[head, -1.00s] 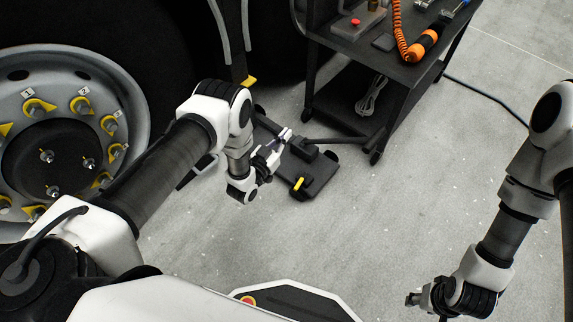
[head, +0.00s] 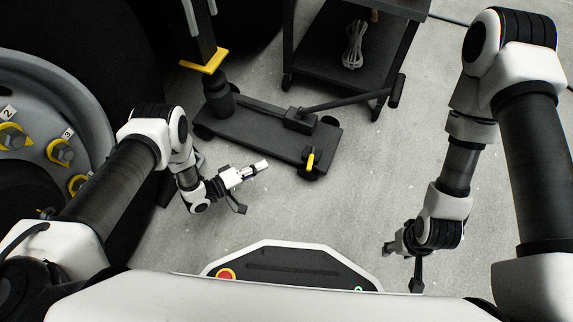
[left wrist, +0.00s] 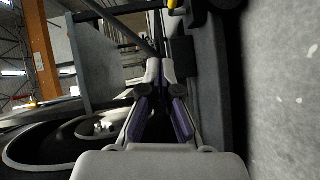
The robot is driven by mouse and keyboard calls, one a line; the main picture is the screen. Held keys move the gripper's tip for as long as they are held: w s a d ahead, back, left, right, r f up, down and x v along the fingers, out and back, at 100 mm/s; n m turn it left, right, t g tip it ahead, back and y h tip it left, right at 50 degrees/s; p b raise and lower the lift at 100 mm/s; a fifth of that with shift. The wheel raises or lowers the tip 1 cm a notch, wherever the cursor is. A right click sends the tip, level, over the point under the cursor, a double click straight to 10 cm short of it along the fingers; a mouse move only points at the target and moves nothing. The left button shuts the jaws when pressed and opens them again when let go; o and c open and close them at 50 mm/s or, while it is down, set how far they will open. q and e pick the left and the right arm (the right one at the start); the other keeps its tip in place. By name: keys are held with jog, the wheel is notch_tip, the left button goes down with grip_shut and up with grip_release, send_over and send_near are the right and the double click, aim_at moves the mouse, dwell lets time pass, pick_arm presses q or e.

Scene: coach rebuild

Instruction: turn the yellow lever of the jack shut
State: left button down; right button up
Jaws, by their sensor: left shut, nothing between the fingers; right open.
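The black jack (head: 262,132) lies on the floor in the middle of the head view. Its small yellow lever (head: 310,161) sits at the near right end of the base. My left gripper (head: 263,164) is shut and empty, left of the lever and apart from it, low near the jack's near side. In the left wrist view its fingers (left wrist: 157,72) point toward dark parts, and a yellow piece (left wrist: 173,5) shows at the top edge; I cannot tell surely if it is the lever. My right gripper (head: 390,248) is open and empty, right of and nearer than the jack.
The jack's long handle (head: 350,103) reaches right, near a black cart (head: 345,75) with a coiled cable (head: 353,45). A yellow-topped post (head: 203,61) stands at the jack's far left. A wheel (head: 60,100) stands at left. Floor right of the lever is clear.

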pick_arm(q)
notch_tip(320, 180, down, 2)
jog(key=s, duration=0.1)
jog(key=b, duration=0.6)
send_near(311, 161)
jog(key=w+d+f, duration=0.2)
jog(key=w+d, duration=0.2)
jog(key=w, duration=0.1)
jog(key=shift+r, duration=0.25)
pick_arm(e)
notch_tip(311, 161, down, 7)
jog(key=shift+d+f, duration=0.2)
jog(key=shift+w, duration=0.1)
